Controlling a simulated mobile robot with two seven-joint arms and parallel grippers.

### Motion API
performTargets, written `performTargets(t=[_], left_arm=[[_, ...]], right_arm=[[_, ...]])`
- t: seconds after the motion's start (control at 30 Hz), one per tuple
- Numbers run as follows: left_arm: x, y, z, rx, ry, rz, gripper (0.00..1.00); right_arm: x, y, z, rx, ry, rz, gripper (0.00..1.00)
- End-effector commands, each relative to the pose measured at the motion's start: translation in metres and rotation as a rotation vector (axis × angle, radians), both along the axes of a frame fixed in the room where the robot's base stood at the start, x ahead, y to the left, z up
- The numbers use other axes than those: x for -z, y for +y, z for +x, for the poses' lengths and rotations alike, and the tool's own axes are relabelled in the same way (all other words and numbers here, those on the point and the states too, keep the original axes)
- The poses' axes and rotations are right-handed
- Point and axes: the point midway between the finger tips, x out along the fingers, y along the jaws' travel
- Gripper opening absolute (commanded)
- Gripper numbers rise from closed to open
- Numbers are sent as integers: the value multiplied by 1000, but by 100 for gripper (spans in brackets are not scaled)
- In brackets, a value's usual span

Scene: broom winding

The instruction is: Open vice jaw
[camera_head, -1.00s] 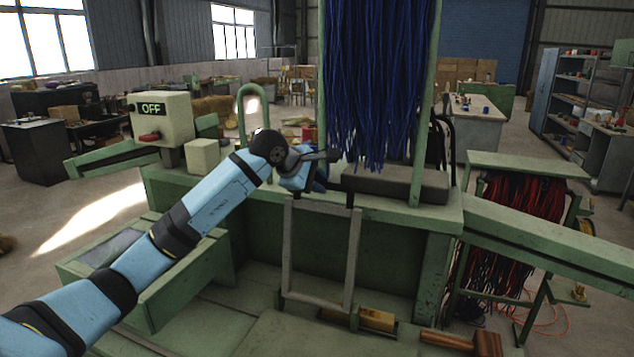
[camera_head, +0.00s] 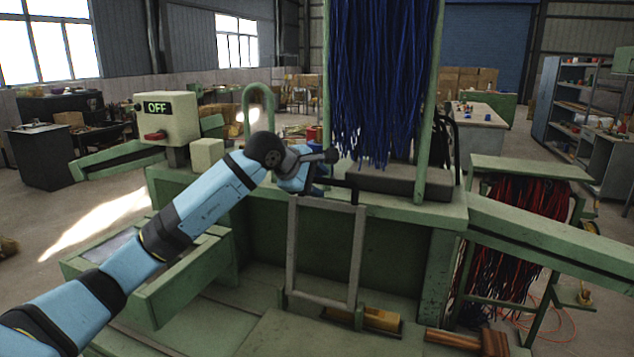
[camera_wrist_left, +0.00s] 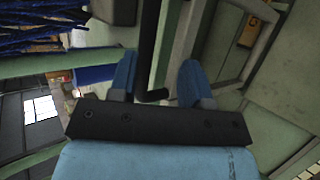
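The vice is in the middle of the head view, with a dark grey jaw block (camera_head: 400,183) below a hanging bundle of blue strands (camera_head: 380,85). A grey rectangular frame with a black bar (camera_head: 352,193) at its top hangs at the front of the green bench. My left gripper (camera_head: 314,177) is at the upper left of this frame, partly hidden behind my own wrist. In the left wrist view the left gripper (camera_wrist_left: 157,80) has its two blue fingers spread apart. A black rod (camera_wrist_left: 149,50) runs between them, with visible room beside it. My right gripper is not in view.
A control box (camera_head: 167,118) reading OFF, with a red switch, stands on the left of the green bench (camera_head: 400,210). A rack of red and black strands (camera_head: 520,225) stands at the right.

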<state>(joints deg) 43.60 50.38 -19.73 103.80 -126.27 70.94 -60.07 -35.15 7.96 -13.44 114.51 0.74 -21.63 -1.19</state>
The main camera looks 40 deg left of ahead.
Motion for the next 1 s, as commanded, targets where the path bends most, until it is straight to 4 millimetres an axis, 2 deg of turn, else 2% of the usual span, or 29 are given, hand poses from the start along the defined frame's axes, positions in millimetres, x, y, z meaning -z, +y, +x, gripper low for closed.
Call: performTargets(t=[0.17, 0.27, 0.7, 0.83, 1.0], left_arm=[[-2, 1, -3, 0, -1, 1, 44], [-8, 4, -12, -1, -2, 1, 44], [-63, 22, -87, -1, -3, 4, 44], [-74, 26, -101, -1, -2, 2, 44], [-81, 27, -109, 0, -2, 0, 44]], right_arm=[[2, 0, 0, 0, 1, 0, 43], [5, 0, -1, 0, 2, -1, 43], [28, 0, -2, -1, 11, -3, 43], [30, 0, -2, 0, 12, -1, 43], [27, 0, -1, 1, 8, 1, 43]])
